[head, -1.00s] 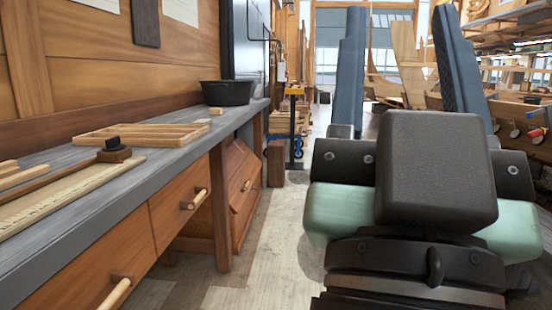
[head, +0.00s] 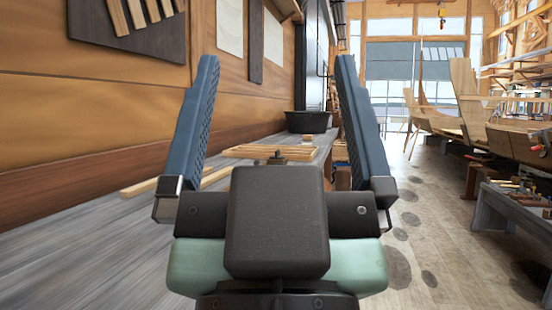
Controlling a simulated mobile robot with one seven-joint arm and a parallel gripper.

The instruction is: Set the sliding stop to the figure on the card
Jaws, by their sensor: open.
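My gripper (head: 277,65) is open and empty in the middle of the head view, its two blue fingers wide apart above the bench. A small dark knob (head: 277,157), which looks like the top of the sliding stop, shows just above the black gripper body, between the fingers. The rest of the stop and the rule under it are hidden behind my gripper. Pale sheets hang on the wall (head: 229,26). I cannot read them or tell whether one is the card.
The grey bench (head: 90,250) runs along the left wall. Wooden strips (head: 140,188), a shallow wooden tray (head: 245,152) and a black tub (head: 308,122) lie on it. Floor to the right is clear up to another low bench (head: 515,207) with tools.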

